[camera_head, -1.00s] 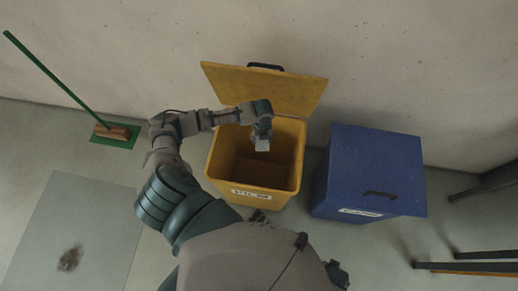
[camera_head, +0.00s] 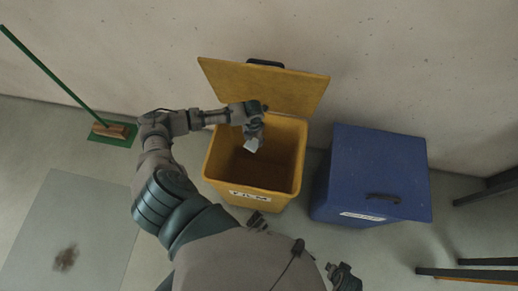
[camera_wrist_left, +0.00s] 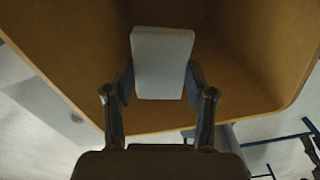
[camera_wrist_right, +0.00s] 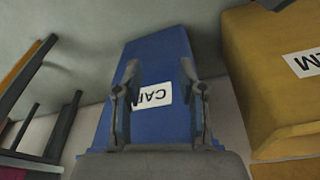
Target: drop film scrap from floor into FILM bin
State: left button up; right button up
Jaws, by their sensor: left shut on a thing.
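The yellow FILM bin (camera_head: 255,196) stands against the wall with its lid (camera_head: 265,85) raised. My left gripper (camera_head: 253,137) is over the bin's opening and points down into it. It is shut on a whitish film scrap (camera_head: 251,146). In the left wrist view the scrap (camera_wrist_left: 162,62) sits between both fingers, with the bin's inner walls (camera_wrist_left: 70,60) around it. My right gripper (camera_wrist_right: 160,105) shows in the right wrist view with its fingers apart and nothing between them. It faces the blue bin's front.
A closed blue bin (camera_head: 370,175) stands right of the FILM bin. A green-handled broom (camera_head: 110,131) leans at the left wall. A grey mat (camera_head: 75,225) with a dark stain (camera_head: 66,258) lies at left. Dark frame legs (camera_head: 485,190) stand at the right.

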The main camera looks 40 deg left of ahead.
pick_arm(q)
jog(key=shift+f+b, duration=0.45)
jog(key=shift+f, duration=0.3)
jog(key=shift+a+f+b, duration=0.15)
jog(key=shift+f+b, duration=0.55)
jog(key=shift+f, duration=0.05)
pick_arm(e)
notch_tip(320, 180, up, 6)
jog(key=w+t, duration=0.1)
jog(key=shift+w+a+r+t, duration=0.25)
jog(key=shift+w+a+t, duration=0.1)
jog(key=shift+a+t, duration=0.05)
pick_arm(q)
jog(key=o, duration=1.2)
notch_tip(320, 180, up, 12)
jog(key=shift+f, duration=0.15)
